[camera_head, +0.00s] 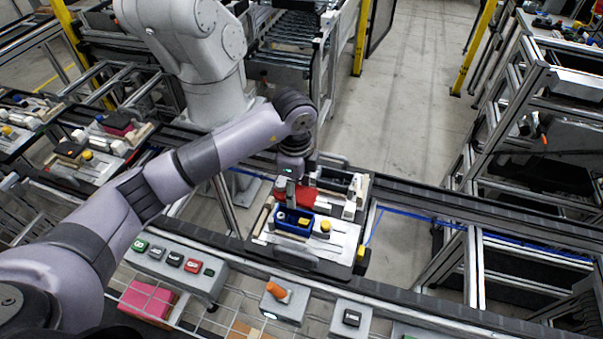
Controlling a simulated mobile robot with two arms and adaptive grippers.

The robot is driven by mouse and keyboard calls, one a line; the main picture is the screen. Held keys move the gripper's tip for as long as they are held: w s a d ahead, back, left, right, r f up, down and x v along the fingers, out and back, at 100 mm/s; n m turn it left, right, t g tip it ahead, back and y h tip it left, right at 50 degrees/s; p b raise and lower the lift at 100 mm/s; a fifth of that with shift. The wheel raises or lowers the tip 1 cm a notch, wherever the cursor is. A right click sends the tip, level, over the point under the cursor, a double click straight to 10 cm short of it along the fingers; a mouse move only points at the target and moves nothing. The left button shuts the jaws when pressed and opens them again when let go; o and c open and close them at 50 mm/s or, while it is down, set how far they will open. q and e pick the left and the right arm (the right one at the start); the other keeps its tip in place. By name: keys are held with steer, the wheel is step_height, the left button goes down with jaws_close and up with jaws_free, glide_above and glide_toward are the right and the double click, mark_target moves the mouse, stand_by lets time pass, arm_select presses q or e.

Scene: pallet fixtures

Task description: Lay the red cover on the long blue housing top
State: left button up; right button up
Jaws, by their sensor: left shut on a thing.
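The long blue housing (294,227) sits on the pallet fixture (318,265) on the conveyor, in the middle of the view. A small yellow part shows inside it. The red cover (305,199) is just behind the housing in the picture, partly hidden by my gripper. My left gripper (290,191) reaches down from above and is shut on the red cover. I cannot tell whether the cover touches anything below it. My right gripper is not in view.
A yellow knob (325,227) stands right of the housing, and a black tray (335,181) lies behind. Other loaded pallets (100,140) are at the left.

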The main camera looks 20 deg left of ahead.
arm_select(q)
steer(key=shift+s, duration=0.15)
steer(key=shift+s+f+b, duration=0.8)
steer(key=shift+f+b, duration=0.15)
steer(key=shift+w+f+b, duration=0.2)
steer(key=shift+f+b, duration=0.15)
steer(key=shift+f, duration=0.2)
steer(key=shift+w+f+b, duration=0.15)
steer(key=shift+f+b, duration=0.15)
steer(key=shift+f, duration=0.2)
steer(key=shift+f+b, duration=0.55)
steer(key=shift+f, duration=0.2)
steer(key=shift+s, duration=0.1)
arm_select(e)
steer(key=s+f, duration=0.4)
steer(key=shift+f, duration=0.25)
arm_select(q)
steer(key=shift+a, duration=0.1)
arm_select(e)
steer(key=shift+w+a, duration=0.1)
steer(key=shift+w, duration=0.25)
